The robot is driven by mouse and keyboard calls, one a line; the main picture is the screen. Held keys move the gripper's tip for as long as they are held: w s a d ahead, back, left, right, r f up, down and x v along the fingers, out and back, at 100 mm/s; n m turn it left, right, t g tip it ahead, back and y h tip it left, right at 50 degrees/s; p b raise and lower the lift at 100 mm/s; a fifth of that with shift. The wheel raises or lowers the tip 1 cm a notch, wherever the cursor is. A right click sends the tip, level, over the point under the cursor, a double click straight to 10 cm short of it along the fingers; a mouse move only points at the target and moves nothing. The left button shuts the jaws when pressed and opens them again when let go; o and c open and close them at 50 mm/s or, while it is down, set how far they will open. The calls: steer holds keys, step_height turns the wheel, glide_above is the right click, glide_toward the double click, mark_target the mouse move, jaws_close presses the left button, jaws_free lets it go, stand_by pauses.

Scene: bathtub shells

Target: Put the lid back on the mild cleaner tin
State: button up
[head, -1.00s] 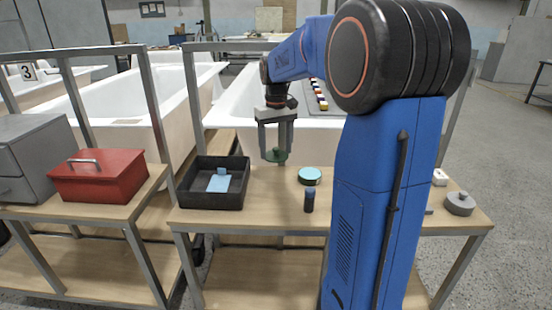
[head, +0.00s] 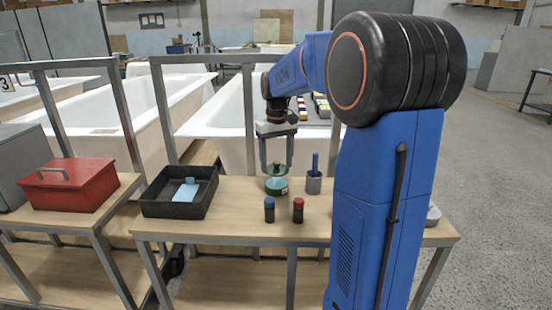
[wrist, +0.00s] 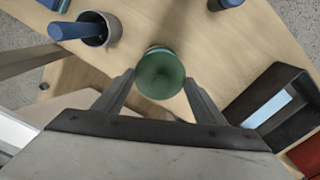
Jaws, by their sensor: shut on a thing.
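My gripper (head: 276,168) is shut on a dark green lid (head: 276,166) and points straight down. The lid also shows between my fingertips (wrist: 160,80) in the wrist view, as a round green disc (wrist: 160,74). In the head view a short teal tin (head: 276,187) stands upright on the bench directly below the lid. The lid looks very close above the tin; I cannot tell whether they touch. In the wrist view the lid hides nearly all of the tin.
A grey cup (head: 313,185) with a blue handle stands close right of the tin. A blue-capped bottle (head: 269,212) and a red-capped bottle (head: 298,212) stand in front. A black tray (head: 152,207) with a pale blue card and a red toolbox (head: 70,188) are left.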

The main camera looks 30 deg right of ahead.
mark_target(276, 169)
steer(key=shift+f, duration=2.35)
steer(key=shift+f, duration=0.15)
stand_by(0.4)
steer(key=o, duration=1.5)
steer(key=shift+c, duration=0.2)
steer(key=shift+r, duration=3.5)
steer(key=shift+c, duration=0.3)
